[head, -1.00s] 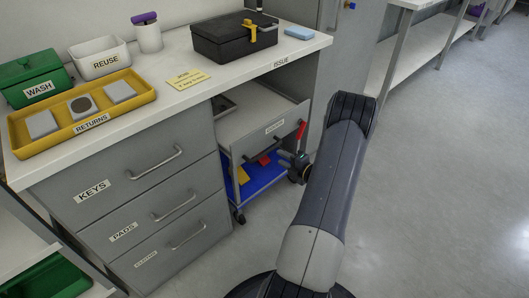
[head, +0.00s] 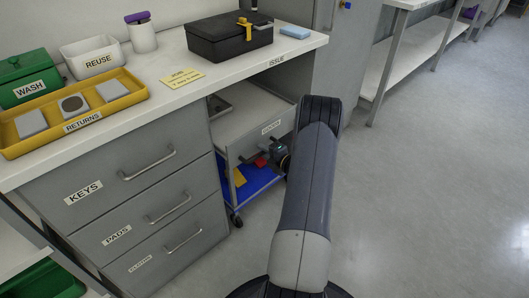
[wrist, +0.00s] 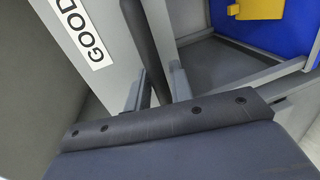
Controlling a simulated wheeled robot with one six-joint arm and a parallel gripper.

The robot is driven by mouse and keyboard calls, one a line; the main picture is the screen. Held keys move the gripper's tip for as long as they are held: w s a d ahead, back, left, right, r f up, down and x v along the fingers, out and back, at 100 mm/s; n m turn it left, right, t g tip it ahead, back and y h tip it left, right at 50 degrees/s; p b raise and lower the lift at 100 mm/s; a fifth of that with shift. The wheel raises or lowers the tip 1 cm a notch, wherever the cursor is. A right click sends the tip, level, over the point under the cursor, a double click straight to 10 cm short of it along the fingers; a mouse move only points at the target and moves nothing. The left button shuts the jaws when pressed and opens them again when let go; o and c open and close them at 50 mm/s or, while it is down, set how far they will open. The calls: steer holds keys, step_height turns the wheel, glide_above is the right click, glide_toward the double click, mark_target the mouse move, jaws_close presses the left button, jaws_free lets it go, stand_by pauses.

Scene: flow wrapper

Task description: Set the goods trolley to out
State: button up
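The goods trolley (head: 238,130) is a grey cart with a GOODS label, standing partly out from under the counter. Its front panel has a dark bar handle, and a blue lower shelf (head: 250,188) shows below. My gripper (head: 277,150) is at the front panel, largely hidden by my arm in the head view. In the wrist view my gripper's fingers (wrist: 158,88) stand apart, on either side of the dark bar handle (wrist: 144,45). Gaps seem to show beside the bar, so the fingers do not look clamped on it. The GOODS label (wrist: 83,32) is to the left.
The counter (head: 165,105) above carries a yellow returns tray (head: 60,136), a black box (head: 225,45) and a blue block (head: 295,32). Drawers (head: 130,190) are left of the trolley. The floor (head: 430,190) to the right is clear.

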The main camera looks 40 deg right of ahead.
jaws_close()
